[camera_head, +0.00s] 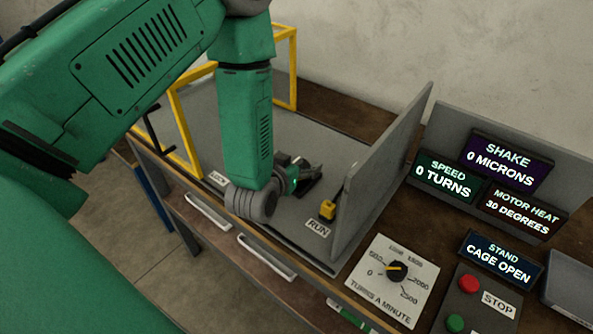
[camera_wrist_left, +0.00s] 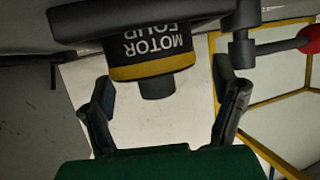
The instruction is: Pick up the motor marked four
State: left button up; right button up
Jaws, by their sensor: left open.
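The motor marked four (camera_wrist_left: 152,52) shows in the left wrist view as a black cylinder with a yellow band and upside-down white lettering. It is up against a dark grey bar at the top of that view. My left gripper (camera_wrist_left: 163,82) is open, its two dark fingers apart on either side of the motor's lower end, with visible gaps. In the head view my left gripper (camera_head: 302,178) is at the grey stand; the motor cannot be made out there, behind my arm and gripper. My right gripper is in neither view.
A yellow cage frame (camera_head: 182,125) stands open at the left of the stand. A grey upright panel (camera_head: 385,172) rises just right of my gripper, with a yellow RUN switch (camera_head: 328,209) before it. A dial plate (camera_head: 393,280) and STOP button (camera_head: 468,284) lie farther right.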

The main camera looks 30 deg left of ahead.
pick_arm(q)
jog(key=shift+c, duration=0.5)
jog(key=shift+d, duration=0.15)
jog(key=c, duration=1.4)
jog(key=shift+r, duration=0.1)
jog(key=shift+c, duration=1.2)
jog(key=shift+r, duration=0.1)
